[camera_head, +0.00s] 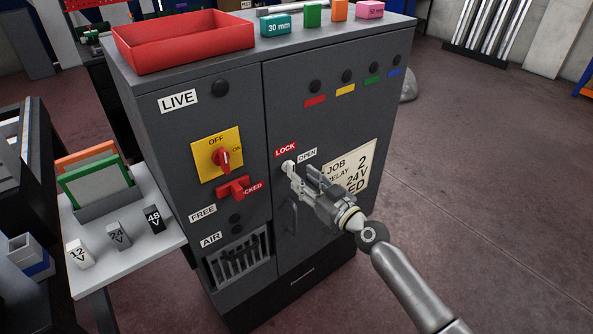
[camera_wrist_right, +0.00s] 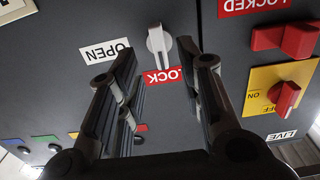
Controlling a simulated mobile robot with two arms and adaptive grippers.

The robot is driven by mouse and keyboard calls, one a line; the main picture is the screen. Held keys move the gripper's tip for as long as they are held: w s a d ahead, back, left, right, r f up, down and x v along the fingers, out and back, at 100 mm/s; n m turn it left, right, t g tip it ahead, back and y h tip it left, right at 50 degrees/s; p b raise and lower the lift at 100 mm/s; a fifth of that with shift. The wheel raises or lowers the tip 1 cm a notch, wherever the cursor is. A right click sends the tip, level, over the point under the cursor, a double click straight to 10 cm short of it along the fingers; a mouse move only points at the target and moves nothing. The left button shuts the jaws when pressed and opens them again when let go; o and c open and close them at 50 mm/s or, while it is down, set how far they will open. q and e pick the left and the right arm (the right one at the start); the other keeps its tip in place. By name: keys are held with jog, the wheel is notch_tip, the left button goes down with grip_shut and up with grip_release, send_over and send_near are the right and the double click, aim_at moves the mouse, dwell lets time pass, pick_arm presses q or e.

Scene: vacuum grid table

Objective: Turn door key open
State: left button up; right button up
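The door key (camera_head: 287,165) is a small pale grey knob on the dark grey cabinet's door, beside the red LOCK label (camera_head: 285,149) and the white OPEN label (camera_head: 307,156). In the right wrist view, which shows the cabinet upside down, the key (camera_wrist_right: 158,42) has its narrow end towards the LOCK label (camera_wrist_right: 162,76). My right gripper (camera_head: 291,179) is in front of the door, close to the key. In the wrist view its fingers (camera_wrist_right: 160,62) are spread, with the key between and just beyond the tips. Contact cannot be told. My left gripper is out of view.
The cabinet (camera_head: 285,230) also has a red switch (camera_head: 222,158) on a yellow plate and a red handle (camera_head: 233,188) left of the key. A red tray (camera_head: 185,45) and coloured blocks stand on top. A side table (camera_head: 125,255) is at left. Floor at right is clear.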

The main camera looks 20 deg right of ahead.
aim_at(293, 170)
jog(key=shift+x, duration=2.25)
grip_shut()
